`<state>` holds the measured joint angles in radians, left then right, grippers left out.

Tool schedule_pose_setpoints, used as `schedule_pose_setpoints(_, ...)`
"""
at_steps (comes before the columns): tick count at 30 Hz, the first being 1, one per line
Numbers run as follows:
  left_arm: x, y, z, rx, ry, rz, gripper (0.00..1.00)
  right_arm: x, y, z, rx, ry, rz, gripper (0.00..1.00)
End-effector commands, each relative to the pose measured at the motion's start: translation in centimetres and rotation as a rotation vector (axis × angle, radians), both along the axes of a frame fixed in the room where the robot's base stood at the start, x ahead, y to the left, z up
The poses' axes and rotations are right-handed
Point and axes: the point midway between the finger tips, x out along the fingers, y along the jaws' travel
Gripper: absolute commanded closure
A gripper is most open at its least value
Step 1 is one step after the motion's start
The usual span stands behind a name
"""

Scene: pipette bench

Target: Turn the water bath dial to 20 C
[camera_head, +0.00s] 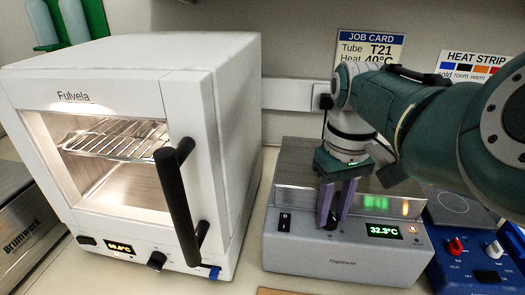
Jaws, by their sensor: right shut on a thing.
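The water bath (290,255) is a grey box with a metallic upper part, right of centre. Its lit green display (384,231) reads about 32.3°C. A black switch (284,221) is at the left of its front. My right gripper (334,218) reaches down in front of the bath with its purple fingers shut on the small dark dial (331,224). The fingers hide most of the dial, so its pointer cannot be read. My left gripper is not in view.
A white oven (225,110) with a black handle (178,205) stands close on the left. A blue hot plate unit (465,268) with a red knob (455,246) is close on the right. A job card (369,48) and heat strip sign (475,62) are on the wall.

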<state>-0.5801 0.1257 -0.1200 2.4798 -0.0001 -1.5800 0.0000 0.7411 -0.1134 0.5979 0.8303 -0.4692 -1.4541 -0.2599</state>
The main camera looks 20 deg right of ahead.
Motion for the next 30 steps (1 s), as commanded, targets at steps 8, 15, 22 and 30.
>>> schedule_pose_setpoints(8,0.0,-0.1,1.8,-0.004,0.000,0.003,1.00,0.0,-0.1,0.2,-0.002,0.002,0.263,1.00)
schedule_pose_setpoints(15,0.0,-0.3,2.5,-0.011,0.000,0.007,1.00,0.0,-0.1,0.2,-0.001,0.002,0.491,1.00)
schedule_pose_setpoints(22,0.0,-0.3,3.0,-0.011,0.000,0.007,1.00,0.0,-0.1,0.1,-0.001,0.000,0.709,1.00)
schedule_pose_setpoints(30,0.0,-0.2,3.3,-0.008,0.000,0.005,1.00,0.1,-0.1,0.1,-0.001,0.000,0.965,1.00)
